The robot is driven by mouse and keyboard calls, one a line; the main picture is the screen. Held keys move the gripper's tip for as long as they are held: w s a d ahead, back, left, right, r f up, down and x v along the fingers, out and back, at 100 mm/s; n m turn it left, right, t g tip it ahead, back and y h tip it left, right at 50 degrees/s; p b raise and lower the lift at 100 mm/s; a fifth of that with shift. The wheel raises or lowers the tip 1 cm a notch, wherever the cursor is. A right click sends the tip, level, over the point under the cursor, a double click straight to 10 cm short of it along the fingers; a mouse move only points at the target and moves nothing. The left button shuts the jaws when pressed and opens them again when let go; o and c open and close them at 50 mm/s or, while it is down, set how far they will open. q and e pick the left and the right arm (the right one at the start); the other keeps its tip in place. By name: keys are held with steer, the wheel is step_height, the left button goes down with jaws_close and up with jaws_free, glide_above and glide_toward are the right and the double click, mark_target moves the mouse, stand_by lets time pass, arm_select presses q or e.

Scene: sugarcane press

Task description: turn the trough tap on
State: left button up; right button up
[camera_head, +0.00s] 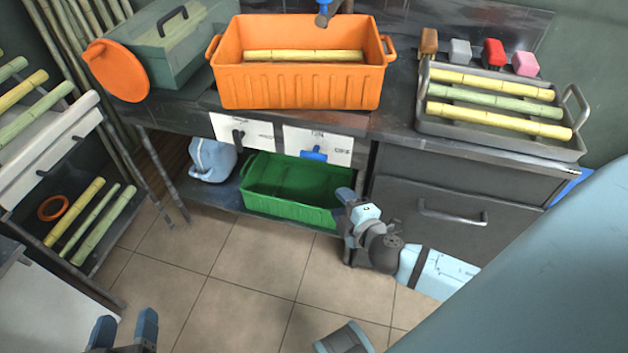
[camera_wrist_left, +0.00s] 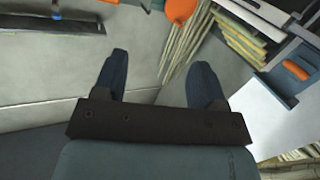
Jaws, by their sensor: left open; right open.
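An orange trough (camera_head: 300,88) stands on the counter with a cane stalk in it, under a blue and grey spout (camera_head: 323,14) at the top edge. Below it, two white panels hang on the counter front. The left panel has a black handle (camera_head: 238,137), the right one a blue handle (camera_head: 313,153). Their lettering is too small to read, so I cannot tell which is the trough tap. My right gripper (camera_head: 343,208) is open, below and right of the blue handle, apart from it. My left gripper (camera_head: 124,332) is open and empty at bottom left; its fingers show in the left wrist view (camera_wrist_left: 158,78).
A green crate (camera_head: 290,190) sits on the low shelf beside a pale blue jug (camera_head: 212,160). A metal tray (camera_head: 500,135) with several stalks lies on the right counter, above a drawer handle (camera_head: 452,216). Cane racks stand left. The tiled floor (camera_head: 230,275) is clear.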

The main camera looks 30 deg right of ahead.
mark_target(313, 156)
arm_select(q)
steer(key=f+b, duration=0.1)
steer(key=b, duration=0.2)
steer(key=d+f+h+b, duration=0.1)
steer(key=b, duration=0.2)
steer(key=s+f+t+h+b, duration=0.1)
steer(key=b, duration=0.2)
steer(key=shift+d+f, duration=0.2)
steer(key=shift+f, duration=0.1)
arm_select(e)
steer(key=w+d+n+t, duration=0.1)
steer(key=w, duration=0.4)
steer(key=w+d+n+t, duration=0.1)
steer(key=w+n, duration=0.1)
steer(key=w, duration=0.4)
steer(key=w+d+f+n+t, duration=0.1)
steer(key=w+n+t, duration=0.1)
steer(key=w, duration=0.4)
steer(key=shift+c, duration=0.2)
